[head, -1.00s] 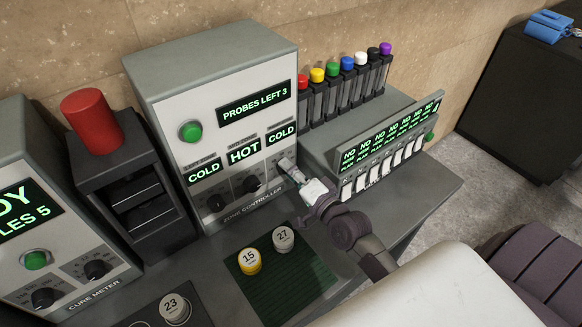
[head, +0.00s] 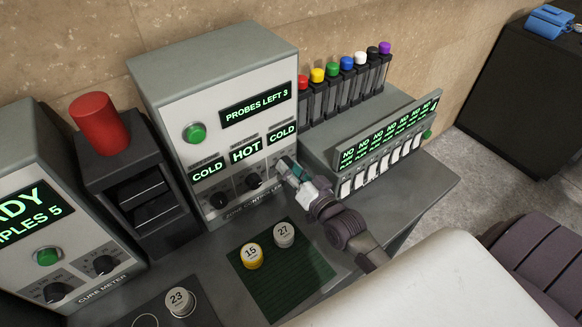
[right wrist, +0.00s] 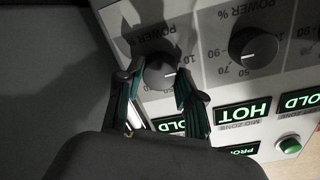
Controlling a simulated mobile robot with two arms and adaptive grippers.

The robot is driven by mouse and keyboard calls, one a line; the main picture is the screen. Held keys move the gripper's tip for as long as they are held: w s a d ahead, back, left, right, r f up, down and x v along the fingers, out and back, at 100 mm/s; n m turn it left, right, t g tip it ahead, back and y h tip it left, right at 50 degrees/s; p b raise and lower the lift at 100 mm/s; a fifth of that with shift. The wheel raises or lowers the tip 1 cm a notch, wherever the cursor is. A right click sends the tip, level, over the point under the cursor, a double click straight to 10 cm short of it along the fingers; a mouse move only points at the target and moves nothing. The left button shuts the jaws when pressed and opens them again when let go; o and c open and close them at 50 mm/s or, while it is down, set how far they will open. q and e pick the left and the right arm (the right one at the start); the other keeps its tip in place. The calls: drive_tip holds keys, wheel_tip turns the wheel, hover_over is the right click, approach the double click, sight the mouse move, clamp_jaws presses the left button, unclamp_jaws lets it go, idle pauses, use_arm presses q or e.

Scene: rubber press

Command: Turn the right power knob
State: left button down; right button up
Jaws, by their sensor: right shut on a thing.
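The zone controller (head: 215,85) is a grey box with a white front and three dark knobs under displays reading COLD, HOT and COLD. In the head view my right gripper (head: 283,168) is at the right power knob, mostly hiding it. In the right wrist view, upside down, the right power knob (right wrist: 160,72) sits between the fingers of my right gripper (right wrist: 158,82), which is shut on it. The white mark of the knob shows. The middle power knob (right wrist: 253,47) is beside it, clear of the fingers. My left gripper is not in view.
A panel of white switches (head: 385,163) stands close to the right of my right gripper. A green mat (head: 283,288) with pucks 15 and 27 lies below. The cure meter (head: 75,255) and a dark unit with a red top (head: 98,122) are at the left.

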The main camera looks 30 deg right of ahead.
drive_tip(key=shift+f, duration=0.15)
drive_tip(key=o, duration=1.1)
drive_tip(key=shift+o, duration=0.2)
drive_tip(key=s+d, duration=0.1)
drive_tip(key=s, duration=1.1)
drive_tip(key=shift+r, duration=0.3)
